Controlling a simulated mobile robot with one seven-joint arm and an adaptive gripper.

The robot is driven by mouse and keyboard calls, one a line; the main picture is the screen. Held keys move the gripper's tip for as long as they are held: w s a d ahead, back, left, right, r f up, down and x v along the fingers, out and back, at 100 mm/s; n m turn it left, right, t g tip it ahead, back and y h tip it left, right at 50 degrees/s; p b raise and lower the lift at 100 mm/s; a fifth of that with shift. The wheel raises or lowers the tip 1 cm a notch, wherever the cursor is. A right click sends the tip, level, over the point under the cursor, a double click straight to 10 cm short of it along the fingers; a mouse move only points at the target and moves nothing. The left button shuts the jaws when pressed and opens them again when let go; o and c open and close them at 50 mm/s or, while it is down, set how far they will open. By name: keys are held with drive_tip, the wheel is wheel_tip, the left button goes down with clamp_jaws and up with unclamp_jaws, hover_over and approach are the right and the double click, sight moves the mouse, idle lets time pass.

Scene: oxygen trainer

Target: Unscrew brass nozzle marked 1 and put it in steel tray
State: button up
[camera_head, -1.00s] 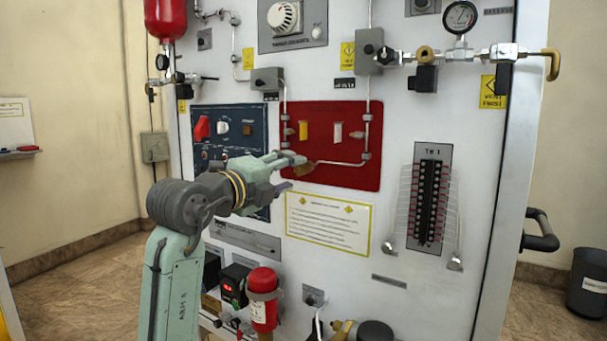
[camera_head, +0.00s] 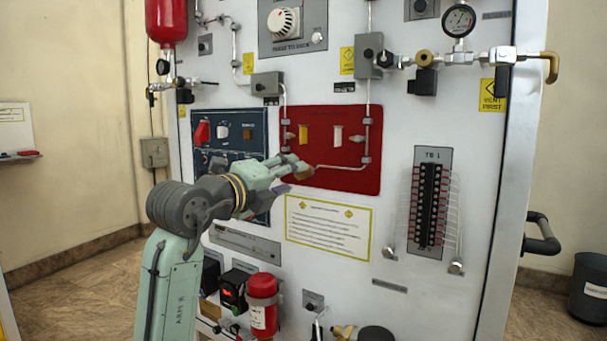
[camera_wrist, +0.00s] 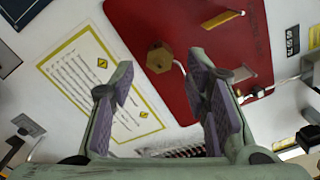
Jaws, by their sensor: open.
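A brass hexagonal nozzle (camera_wrist: 158,57) sits at the lower edge of the red panel, at the end of a thin pipe. In the head view the nozzle (camera_head: 305,173) shows at my fingertips, partly covered. No number is readable on it. My gripper (camera_wrist: 161,76) is open and empty. Its purple-padded fingers stand apart on either side of the nozzle in the wrist view, which shows no contact. In the head view my gripper (camera_head: 291,177) is in front of the panel's lower left corner. I see no steel tray in either view.
The red panel (camera_head: 345,178) carries pipes and small yellow and white parts. A framed notice (camera_head: 328,227) is below it, a blue switch panel (camera_head: 235,118) to its left. A red cylinder (camera_head: 262,300) stands low in front. A terminal block (camera_head: 428,205) with wires is at right.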

sight(297, 175)
drive_tip(key=shift+w, duration=0.1)
drive_tip(key=shift+p+x, duration=0.55)
drive_tip(key=shift+x, duration=1.35)
drive_tip(key=shift+c, duration=0.6)
clamp_jaws()
drive_tip(key=shift+r+n+p, duration=0.1)
drive_tip(key=shift+n+p, duration=0.35)
drive_tip(key=shift+n, duration=0.25)
drive_tip(key=shift+n+p, duration=0.3)
drive_tip(key=shift+n, duration=0.8)
